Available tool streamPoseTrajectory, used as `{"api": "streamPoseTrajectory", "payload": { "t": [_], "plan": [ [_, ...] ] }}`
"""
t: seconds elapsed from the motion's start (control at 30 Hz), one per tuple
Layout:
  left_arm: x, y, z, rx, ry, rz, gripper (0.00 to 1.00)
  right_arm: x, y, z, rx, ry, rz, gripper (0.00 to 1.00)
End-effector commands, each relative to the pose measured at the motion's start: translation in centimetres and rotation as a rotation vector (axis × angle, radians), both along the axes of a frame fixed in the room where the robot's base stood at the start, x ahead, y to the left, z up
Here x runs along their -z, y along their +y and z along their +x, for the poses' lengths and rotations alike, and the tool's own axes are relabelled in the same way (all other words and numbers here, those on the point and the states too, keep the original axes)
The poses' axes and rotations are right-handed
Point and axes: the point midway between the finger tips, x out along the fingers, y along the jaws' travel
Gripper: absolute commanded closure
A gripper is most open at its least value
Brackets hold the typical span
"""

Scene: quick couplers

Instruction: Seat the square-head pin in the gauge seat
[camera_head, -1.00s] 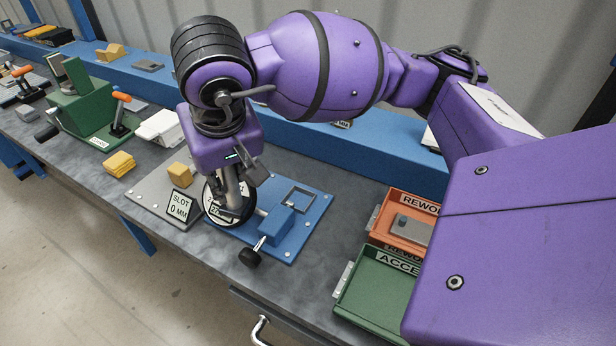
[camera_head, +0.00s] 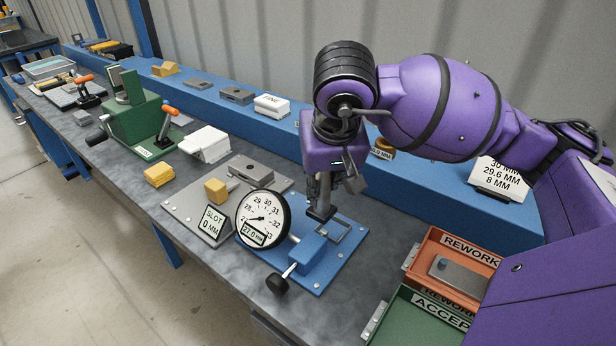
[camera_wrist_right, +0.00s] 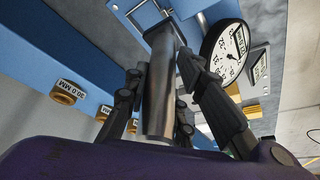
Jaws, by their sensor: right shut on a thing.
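The square-head pin is a grey metal cylinder (camera_wrist_right: 160,95) with a flat square end, shut between the fingers of my right gripper (camera_head: 328,188). In the head view the pin's dark square head (camera_head: 321,213) points down, just left of and above the square frame of the gauge seat (camera_head: 346,237). It looks apart from the frame, but the exact gap is hard to tell. The seat belongs to a blue gauge fixture (camera_head: 335,268) with a round dial (camera_head: 263,219) and a black-knobbed lever (camera_head: 277,284). In the wrist view the frame (camera_wrist_right: 148,12) shows beyond the pin's end. My left gripper is not in view.
An orange REWORK tray (camera_head: 430,250) holding a grey block and a green ACCEPT tray (camera_head: 400,318) stand right of the fixture. A grey slot plate (camera_head: 185,210) with a yellow block lies left. A green clamp fixture (camera_head: 135,118) stands farther left. A blue ledge (camera_head: 420,185) runs behind.

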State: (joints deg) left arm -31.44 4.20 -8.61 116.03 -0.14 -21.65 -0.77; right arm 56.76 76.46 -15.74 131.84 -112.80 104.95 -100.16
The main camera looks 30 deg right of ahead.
Motion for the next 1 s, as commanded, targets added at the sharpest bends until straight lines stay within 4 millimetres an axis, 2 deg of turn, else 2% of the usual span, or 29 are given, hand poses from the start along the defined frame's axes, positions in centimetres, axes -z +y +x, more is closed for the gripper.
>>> {"api": "streamPoseTrajectory", "payload": {
  "t": [0.2, 0.53, 0.73, 1.0],
  "plan": [
    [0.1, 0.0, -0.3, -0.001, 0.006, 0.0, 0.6, 2.7, -2.4, 0.4, 0.004, -0.002, -0.001, 1.0],
    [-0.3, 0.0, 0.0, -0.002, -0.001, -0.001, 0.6, 4.6, -3.9, 0.6, 0.001, -0.002, -0.001, 1.0],
    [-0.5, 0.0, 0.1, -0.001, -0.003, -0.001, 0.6, 7.1, -3.8, 0.7, 0.001, -0.003, 0.0, 1.0],
    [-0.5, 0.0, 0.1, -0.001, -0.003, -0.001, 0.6, 7.5, -3.8, 0.8, 0.0, -0.006, -0.002, 1.0]
  ]
}}
